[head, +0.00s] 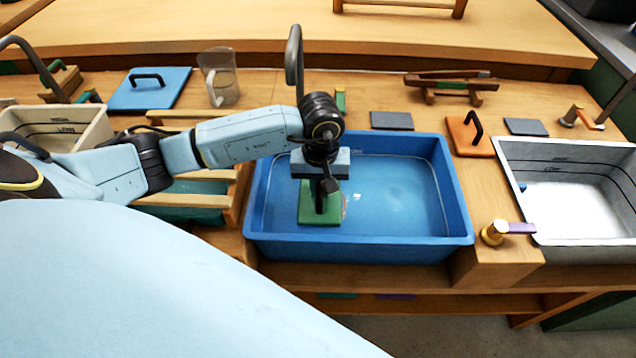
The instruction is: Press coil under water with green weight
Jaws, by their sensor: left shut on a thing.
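The green weight (312,214) is a flat green plate with a dark upright handle, inside the left part of the blue basin (458,215). My left gripper (322,186) points down into the basin and is shut on the weight's handle. The basin appears to hold clear water. A thin brownish edge shows beside the plate's right side; I cannot tell whether it is the coil. Whatever lies under the plate is hidden. My right gripper is not in view.
A grey-white basin (590,242) stands right and a cream basin (85,138) left. A brass tap with a purple lever (505,229) stands by the blue basin's front right corner. Behind are an orange lid (468,138), a blue lid (135,95) and a clear jug (222,80).

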